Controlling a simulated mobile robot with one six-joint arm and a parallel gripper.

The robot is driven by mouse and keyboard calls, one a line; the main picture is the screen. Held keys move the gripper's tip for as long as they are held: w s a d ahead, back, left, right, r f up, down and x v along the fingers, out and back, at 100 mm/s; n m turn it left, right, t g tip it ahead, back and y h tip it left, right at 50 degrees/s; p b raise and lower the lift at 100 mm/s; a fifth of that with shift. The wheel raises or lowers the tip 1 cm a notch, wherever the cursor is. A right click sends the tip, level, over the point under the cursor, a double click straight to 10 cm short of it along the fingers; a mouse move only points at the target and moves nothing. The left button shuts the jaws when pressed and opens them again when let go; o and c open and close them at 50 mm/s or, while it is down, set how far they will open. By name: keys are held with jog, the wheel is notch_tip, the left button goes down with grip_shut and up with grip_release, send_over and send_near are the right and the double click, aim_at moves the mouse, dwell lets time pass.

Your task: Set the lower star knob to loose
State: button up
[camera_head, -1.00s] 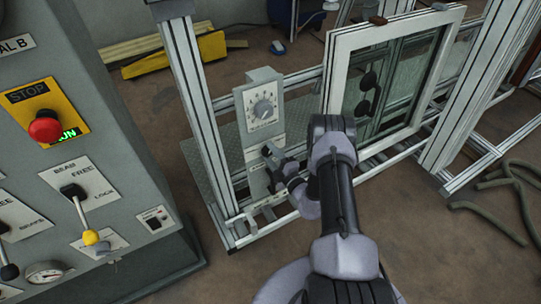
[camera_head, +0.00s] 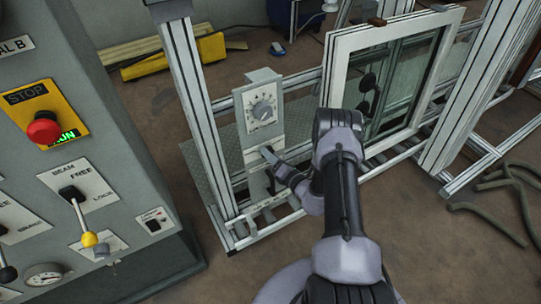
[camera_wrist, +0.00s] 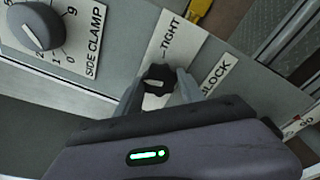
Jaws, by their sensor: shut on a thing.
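The lower star knob (camera_wrist: 155,78) is small and black with a pale mark on its face. It sits on a light panel (camera_head: 262,140) below the dial, beside a label reading "TIGHT" (camera_wrist: 172,42). My gripper (camera_wrist: 158,82) has one finger on each side of the knob and is shut on it. In the head view my gripper (camera_head: 266,154) reaches the panel from the lower right and mostly hides the knob. The word at the other end of the knob's scale is not readable.
A grey "SIDE CLAMP" dial (camera_wrist: 38,27) with numbers sits near the knob; it also shows in the head view (camera_head: 263,111). A "LOCK" label (camera_wrist: 215,78) lies close by. A white window frame (camera_head: 334,75) stands right of the panel, and an aluminium post (camera_head: 194,100) to the left.

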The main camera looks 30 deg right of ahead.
jog(key=n, duration=0.5)
jog(key=n+g+h, duration=0.1)
jog(key=n, duration=0.5)
jog(key=shift+r+n, duration=0.15)
jog(key=shift+n, duration=0.15)
dwell(0.4)
jog(key=o, duration=1.4)
jog(key=shift+c, duration=0.2)
